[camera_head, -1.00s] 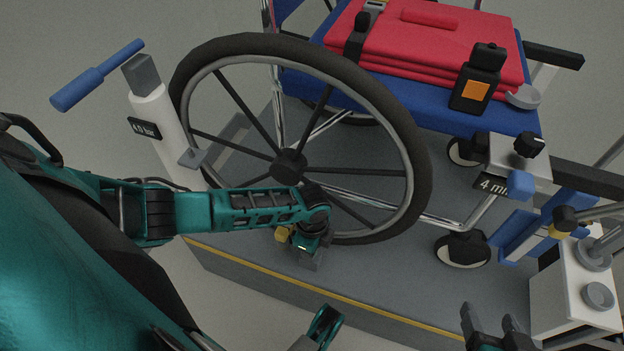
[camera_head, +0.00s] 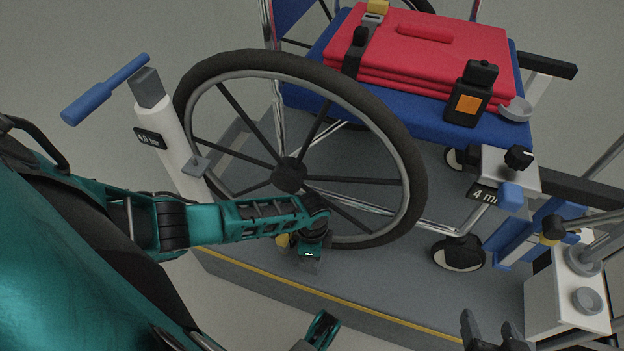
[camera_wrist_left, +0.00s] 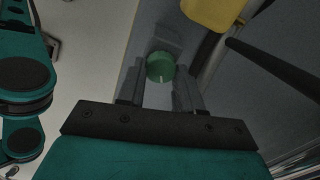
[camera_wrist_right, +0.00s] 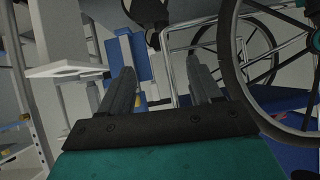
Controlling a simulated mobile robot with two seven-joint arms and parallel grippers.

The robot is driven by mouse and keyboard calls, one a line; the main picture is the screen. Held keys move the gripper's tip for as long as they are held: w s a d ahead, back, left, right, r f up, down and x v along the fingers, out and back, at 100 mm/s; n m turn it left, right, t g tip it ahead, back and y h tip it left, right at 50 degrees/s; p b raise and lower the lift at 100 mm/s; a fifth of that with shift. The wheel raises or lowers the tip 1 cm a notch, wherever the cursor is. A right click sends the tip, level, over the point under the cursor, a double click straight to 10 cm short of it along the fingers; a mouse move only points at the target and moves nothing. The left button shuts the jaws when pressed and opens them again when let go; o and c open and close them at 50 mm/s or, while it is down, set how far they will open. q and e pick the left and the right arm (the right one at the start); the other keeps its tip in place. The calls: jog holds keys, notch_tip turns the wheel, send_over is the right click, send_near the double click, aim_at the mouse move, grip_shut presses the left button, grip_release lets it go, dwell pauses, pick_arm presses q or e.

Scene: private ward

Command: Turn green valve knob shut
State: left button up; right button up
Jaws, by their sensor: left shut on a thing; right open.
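The green valve knob (camera_wrist_left: 160,67), round with a white mark on its face, shows in the left wrist view. My left gripper (camera_wrist_left: 159,84) is shut on it, with one finger at either side. My right gripper (camera_head: 490,332) is open and empty at the bottom right of the head view. It also shows in the right wrist view (camera_wrist_right: 160,82), with its fingers apart.
The wheelchair's large wheel (camera_head: 290,174) stands close behind my left gripper on a grey platform (camera_head: 350,290) with a yellow edge line. A yellow part (camera_wrist_left: 214,12) is close to the knob. A white post with a blue handle (camera_head: 105,90) is at left. A white box (camera_head: 570,295) is near my right gripper.

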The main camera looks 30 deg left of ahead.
pick_arm(q)
jog(key=n+p, duration=0.1)
jog(key=n, duration=0.1)
jog(key=shift+r+n+p, duration=0.15)
jog(key=shift+n+p, duration=0.15)
jog(key=shift+n, duration=0.1)
jog(key=n+p, duration=0.1)
jog(key=n, duration=0.1)
jog(key=shift+n, duration=0.4)
jog(key=n+p, duration=0.1)
jog(key=n, duration=0.2)
jog(key=shift+a+p, duration=0.1)
jog(key=shift+p, duration=0.2)
jog(key=shift+n+p, duration=0.4)
jog(key=shift+n, duration=1.5)
pick_arm(e)
jog(key=shift+s+d+r, duration=0.1)
jog(key=shift+d+r, duration=0.1)
jog(key=shift+r, duration=0.85)
jog(key=shift+s+d+r, duration=0.1)
jog(key=shift+d+r, duration=0.05)
jog(key=shift+r, duration=0.85)
pick_arm(q)
jog(key=o, duration=1)
jog(key=shift+w+a, duration=0.1)
jog(key=shift+o, duration=0.2)
